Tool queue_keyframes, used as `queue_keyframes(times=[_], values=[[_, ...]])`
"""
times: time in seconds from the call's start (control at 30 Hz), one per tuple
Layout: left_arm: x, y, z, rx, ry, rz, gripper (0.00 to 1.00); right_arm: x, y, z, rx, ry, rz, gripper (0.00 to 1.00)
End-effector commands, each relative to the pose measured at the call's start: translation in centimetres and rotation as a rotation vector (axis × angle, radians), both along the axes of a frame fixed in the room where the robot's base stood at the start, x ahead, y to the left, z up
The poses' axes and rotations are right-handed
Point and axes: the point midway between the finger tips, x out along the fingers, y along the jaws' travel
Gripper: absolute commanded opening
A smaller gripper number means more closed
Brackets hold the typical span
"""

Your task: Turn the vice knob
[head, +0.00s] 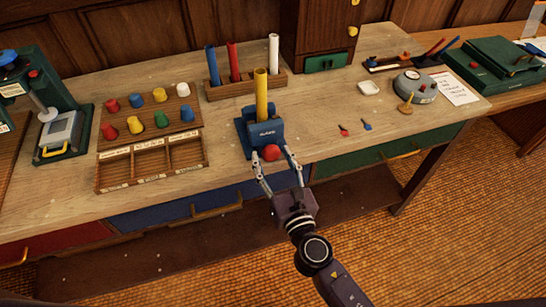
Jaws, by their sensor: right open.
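The blue vice (264,134) stands near the front edge of the wooden bench, with a yellow tube (261,92) upright in it. Its red knob (271,153) faces the front. My right gripper (272,156) reaches up from below with its fingers spread, one on either side of the red knob. The fingers look open; whether either touches the knob cannot be told. My left gripper is not in view.
A rack with several colored pegs (148,121) and an empty sorting tray (152,166) lie left of the vice. A tube rack (246,88) stands behind. A round grey gauge (415,88) sits to the right. Small red and blue pieces lie between.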

Motion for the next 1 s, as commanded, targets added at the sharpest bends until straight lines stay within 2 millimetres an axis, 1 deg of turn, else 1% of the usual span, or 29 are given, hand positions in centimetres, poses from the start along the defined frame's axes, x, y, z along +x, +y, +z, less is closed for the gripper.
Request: queue_keyframes(times=[0.13, 0.17, 0.5, 0.53, 0.77, 1.0], values=[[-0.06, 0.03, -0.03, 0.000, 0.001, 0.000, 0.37, -0.02, 0.00, -0.02, 0.001, 0.000, 0.000, 0.51], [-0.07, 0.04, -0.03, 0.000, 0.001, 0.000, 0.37, -0.02, 0.00, -0.02, 0.001, 0.000, 0.000, 0.49], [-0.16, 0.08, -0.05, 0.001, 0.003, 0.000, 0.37, -0.04, -0.01, -0.03, 0.001, 0.000, 0.000, 0.11], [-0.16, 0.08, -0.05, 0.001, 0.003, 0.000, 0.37, -0.04, -0.01, -0.02, 0.001, 0.000, 0.000, 0.09], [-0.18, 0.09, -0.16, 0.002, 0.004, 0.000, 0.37, -0.05, 0.00, -0.07, 0.020, 0.006, 0.000, 0.09], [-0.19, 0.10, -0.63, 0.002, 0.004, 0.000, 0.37, -0.08, 0.07, -0.11, 0.123, 0.040, 0.000, 0.09]])
